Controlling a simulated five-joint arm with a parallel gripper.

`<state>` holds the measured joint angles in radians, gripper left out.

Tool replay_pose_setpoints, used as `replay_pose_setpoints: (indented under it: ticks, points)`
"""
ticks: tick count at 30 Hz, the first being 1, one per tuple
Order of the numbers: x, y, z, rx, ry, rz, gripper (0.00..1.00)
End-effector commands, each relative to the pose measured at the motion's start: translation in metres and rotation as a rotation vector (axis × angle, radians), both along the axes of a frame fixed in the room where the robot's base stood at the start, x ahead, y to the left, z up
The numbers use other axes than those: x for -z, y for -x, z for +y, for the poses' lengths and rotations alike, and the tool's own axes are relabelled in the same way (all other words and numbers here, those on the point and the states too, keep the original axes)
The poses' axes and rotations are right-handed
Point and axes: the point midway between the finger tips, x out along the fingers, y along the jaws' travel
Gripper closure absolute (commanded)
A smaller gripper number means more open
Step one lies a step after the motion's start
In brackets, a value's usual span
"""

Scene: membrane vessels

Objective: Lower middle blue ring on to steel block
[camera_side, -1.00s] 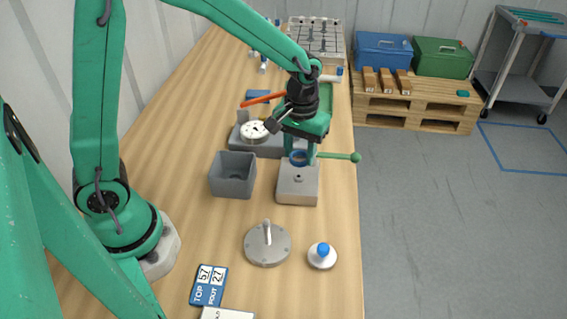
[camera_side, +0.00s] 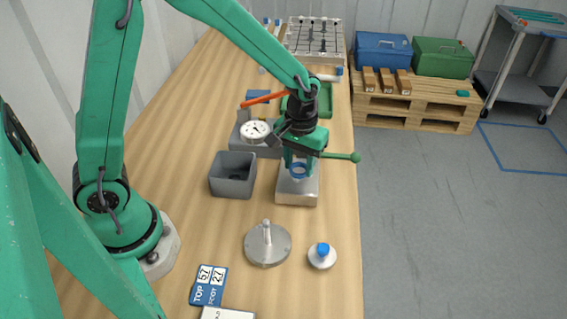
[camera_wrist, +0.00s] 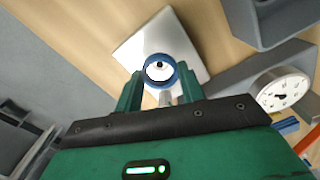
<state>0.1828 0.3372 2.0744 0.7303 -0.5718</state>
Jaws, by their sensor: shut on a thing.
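The blue ring (camera_side: 298,170) is held between the fingers of my gripper (camera_side: 299,166), just above the steel block (camera_side: 297,192). In the wrist view the ring (camera_wrist: 160,59) sits between the two green fingertips (camera_wrist: 160,75). Through its opening I see a pale surface with a small dark spot. The steel block (camera_wrist: 132,47) is a pale square plate behind the ring in that view. Whether the ring touches the block is hard to tell. My gripper points down and is shut on the ring.
A grey open bin (camera_side: 232,178) stands left of the block. A dial gauge (camera_side: 256,131) is behind it. A green-knobbed lever (camera_side: 350,157) reaches right of my gripper. A round steel disc with a post (camera_side: 267,248) and a blue-topped white disc (camera_side: 322,259) lie in front.

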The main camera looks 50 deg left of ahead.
Motion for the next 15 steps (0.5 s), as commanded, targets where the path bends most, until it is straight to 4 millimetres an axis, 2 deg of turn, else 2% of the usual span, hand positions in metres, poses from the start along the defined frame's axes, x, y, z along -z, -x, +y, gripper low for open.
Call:
replay_pose_setpoints:
  ticks: [15]
  points:
    - [0.019,0.0,0.0,0.0,0.0,0.001,0.82]
